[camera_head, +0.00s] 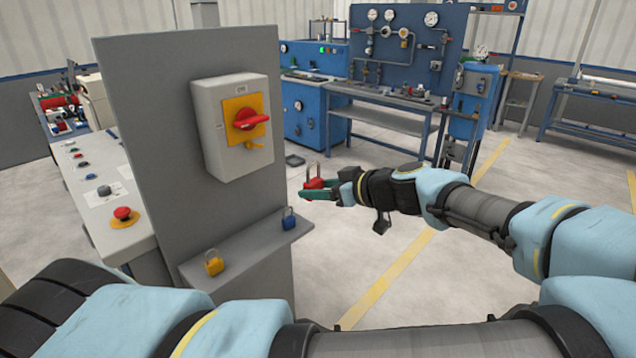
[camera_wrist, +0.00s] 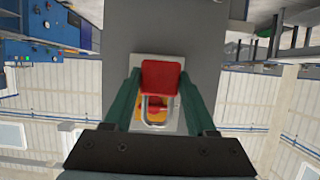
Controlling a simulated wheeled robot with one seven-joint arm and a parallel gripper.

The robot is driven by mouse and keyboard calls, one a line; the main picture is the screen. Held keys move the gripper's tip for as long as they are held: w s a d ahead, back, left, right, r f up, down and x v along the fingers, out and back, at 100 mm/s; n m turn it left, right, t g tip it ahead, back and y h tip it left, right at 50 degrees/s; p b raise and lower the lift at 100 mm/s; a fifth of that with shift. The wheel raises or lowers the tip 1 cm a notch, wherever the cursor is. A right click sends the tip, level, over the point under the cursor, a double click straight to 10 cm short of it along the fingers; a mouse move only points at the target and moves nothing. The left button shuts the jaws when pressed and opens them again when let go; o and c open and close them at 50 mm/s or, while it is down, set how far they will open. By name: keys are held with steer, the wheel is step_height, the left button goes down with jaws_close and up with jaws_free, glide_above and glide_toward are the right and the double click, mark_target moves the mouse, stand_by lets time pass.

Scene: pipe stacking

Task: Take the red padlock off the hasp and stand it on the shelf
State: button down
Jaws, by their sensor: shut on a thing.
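The red padlock (camera_head: 314,183) is in my gripper (camera_head: 322,190), held in the air to the right of the grey panel. The switch box (camera_head: 233,125) with a red rotary handle (camera_head: 250,120) on a yellow plate is on the panel. The hasp (camera_head: 254,145) appears as a small yellow part below the handle, with no padlock visible on it. The grey shelf (camera_head: 245,250) juts from the panel's lower part.
A yellow padlock (camera_head: 214,264) stands near the shelf's left end and a blue padlock (camera_head: 289,219) near its right end. Bare shelf lies between them. A control desk (camera_head: 95,190) with a red button is left of the panel.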

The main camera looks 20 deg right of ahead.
steer(key=shift+s+d, duration=0.35)
steer(key=shift+s, duration=0.35)
steer(key=shift+s+d, duration=0.4)
steer(key=shift+s, duration=0.25)
steer(key=shift+s+d, duration=0.35)
steer(key=shift+s, duration=0.35)
